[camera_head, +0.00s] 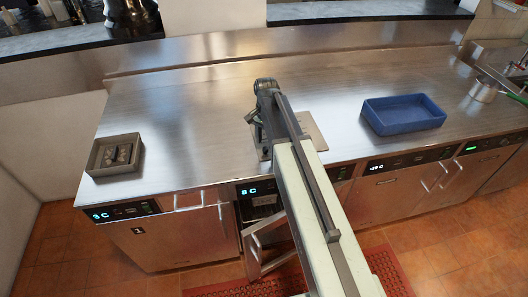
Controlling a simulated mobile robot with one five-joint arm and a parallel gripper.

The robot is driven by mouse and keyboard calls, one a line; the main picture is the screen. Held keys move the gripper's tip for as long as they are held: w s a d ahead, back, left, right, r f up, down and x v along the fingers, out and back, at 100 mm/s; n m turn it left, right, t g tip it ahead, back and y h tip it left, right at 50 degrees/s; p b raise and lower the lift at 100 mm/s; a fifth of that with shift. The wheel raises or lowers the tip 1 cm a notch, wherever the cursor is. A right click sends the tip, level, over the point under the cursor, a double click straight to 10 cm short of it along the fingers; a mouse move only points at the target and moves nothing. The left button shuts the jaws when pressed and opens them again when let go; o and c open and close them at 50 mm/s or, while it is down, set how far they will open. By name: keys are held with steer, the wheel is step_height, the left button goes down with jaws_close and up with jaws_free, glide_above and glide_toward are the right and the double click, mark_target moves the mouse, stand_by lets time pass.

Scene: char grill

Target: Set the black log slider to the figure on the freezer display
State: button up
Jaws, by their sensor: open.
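My gripper (256,122) is at the far end of my arm, above the steel counter near a flat beige board (314,130). Its jaws are small and dark here, and it holds nothing that I can make out. My arm covers much of the board. I cannot make out the black log slider; it may be hidden behind my arm or gripper. A blue-lit display (377,167) on the right cabinet seems to read about -20 C, the last digit being unclear. The left display (101,215) reads 3 C and the middle display (250,191) reads 8 C.
A grey tray (96,165) with dark items stands at the counter's left. A blue tray (404,128) stands right of my arm. A steel pan (484,90) is at far right. The middle cabinet door (268,246) hangs open. The counter's left-centre is clear.

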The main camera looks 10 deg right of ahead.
mark_target(265, 148)
step_height(265, 148, down, 3)
steer(key=shift+f+b, duration=0.1)
steer(key=shift+b, duration=0.7)
steer(key=shift+r, duration=0.2)
jaws_close()
stand_by(0.5)
